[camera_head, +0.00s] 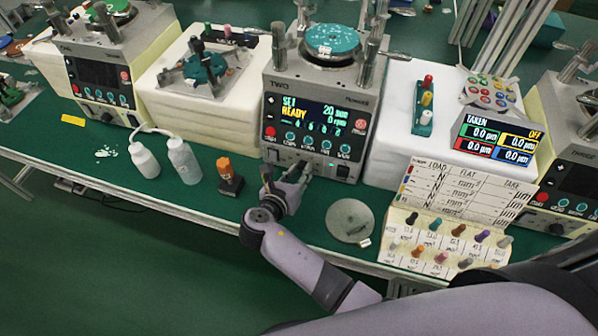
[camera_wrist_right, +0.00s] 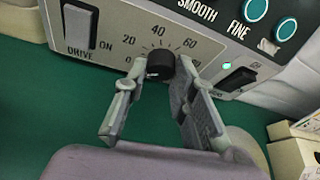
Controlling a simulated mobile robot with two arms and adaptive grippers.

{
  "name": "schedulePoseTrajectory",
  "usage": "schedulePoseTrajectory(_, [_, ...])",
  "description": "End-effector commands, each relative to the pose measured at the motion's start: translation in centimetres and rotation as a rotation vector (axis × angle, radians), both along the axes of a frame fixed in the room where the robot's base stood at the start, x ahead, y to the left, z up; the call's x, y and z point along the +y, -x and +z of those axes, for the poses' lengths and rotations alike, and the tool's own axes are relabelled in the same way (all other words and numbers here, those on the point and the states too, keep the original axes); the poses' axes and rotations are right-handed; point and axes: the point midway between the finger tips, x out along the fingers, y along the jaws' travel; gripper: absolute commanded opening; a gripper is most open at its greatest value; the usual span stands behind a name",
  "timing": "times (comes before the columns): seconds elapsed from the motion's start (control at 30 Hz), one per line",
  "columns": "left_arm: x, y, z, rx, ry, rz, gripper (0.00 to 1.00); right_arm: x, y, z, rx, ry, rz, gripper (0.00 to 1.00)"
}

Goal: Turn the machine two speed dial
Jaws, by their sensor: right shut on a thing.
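Machine two (camera_head: 313,95) is a grey box with a dark screen reading SET 20 rpm, READY 0 rpm. Its black speed dial (camera_wrist_right: 160,66) sits low on the front panel beside a printed scale with 20, 40, 60 and 80. My right gripper (camera_head: 290,173) is at the lower front of the machine and hides the dial in the head view. In the right wrist view its fingers (camera_wrist_right: 159,78) stand either side of the dial, shut on it. A small pale mark shows on the dial's face. My left gripper is not in view.
A drive switch (camera_wrist_right: 78,26) is left of the dial, a black rocker switch (camera_wrist_right: 237,78) right of it. On the green bench stand white bottles (camera_head: 184,160), an orange-capped block (camera_head: 228,176), a grey disc (camera_head: 350,220) and a card with coloured pegs (camera_head: 470,195).

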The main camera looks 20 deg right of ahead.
Motion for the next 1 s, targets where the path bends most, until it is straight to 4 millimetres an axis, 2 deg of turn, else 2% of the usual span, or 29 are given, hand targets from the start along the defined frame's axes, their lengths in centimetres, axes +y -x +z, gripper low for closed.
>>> schedulePoseTrajectory(0.13, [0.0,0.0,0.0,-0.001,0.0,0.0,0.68,0.0,0.0,0.0,0.0,0.0,-0.001,0.0])
schedulePoseTrajectory(0.57, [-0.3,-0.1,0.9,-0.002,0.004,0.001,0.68,-0.1,0.1,0.2,-0.038,-0.059,-0.002,0.0])
schedulePoseTrajectory(1.0, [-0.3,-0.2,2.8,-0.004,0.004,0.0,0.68,-0.3,0.2,0.1,-0.24,-0.357,0.0,0.0])
